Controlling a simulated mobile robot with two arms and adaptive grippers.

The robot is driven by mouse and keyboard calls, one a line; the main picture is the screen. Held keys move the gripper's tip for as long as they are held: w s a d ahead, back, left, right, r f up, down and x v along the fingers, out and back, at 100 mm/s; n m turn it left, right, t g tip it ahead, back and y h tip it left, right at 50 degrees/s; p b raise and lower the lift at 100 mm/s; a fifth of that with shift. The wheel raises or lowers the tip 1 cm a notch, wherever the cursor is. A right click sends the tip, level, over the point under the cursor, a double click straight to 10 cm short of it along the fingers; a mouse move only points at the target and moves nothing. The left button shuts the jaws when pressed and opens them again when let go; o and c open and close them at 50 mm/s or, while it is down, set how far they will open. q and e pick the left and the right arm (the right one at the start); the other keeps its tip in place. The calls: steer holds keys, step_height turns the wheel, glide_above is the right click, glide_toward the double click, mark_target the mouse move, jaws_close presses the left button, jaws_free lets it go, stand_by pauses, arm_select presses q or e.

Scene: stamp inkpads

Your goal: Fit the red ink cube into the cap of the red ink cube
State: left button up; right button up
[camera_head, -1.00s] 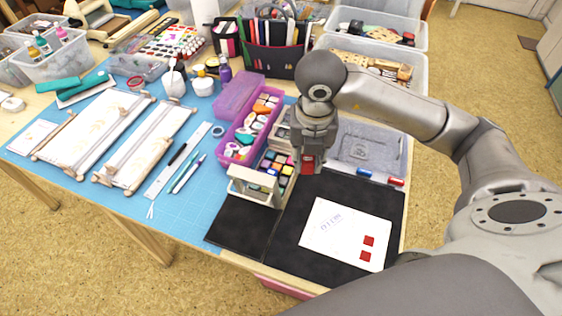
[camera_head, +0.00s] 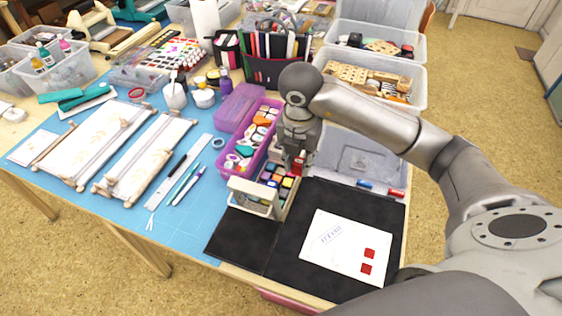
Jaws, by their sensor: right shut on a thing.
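My right gripper (camera_head: 297,163) points down over the right edge of the tray of ink cubes (camera_head: 252,201). It is shut on the red ink cube (camera_head: 299,160), which shows as a small red patch between the fingers. The tray holds several coloured ink cubes in rows. I cannot make out the cap of the red ink cube, and the gripper hides part of the tray. My left gripper is out of view.
A purple box (camera_head: 223,171) of stamps stands left of the tray. A black mat (camera_head: 290,232) with a white sheet (camera_head: 340,248) bearing two red squares lies in front. A grey felt tray (camera_head: 372,150) is behind.

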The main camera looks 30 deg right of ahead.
steer(key=w+f, duration=0.4)
steer(key=w, duration=0.1)
steer(key=w+f+p, duration=0.1)
steer(key=w+f, duration=0.1)
steer(key=w, duration=0.1)
steer(key=shift+f, duration=0.35)
steer(key=f, duration=0.1)
steer(key=w+f+p, duration=0.1)
steer(key=shift+f, duration=0.8)
steer(key=shift+f, duration=0.35)
steer(key=o, duration=0.9)
steer(key=shift+r, duration=0.1)
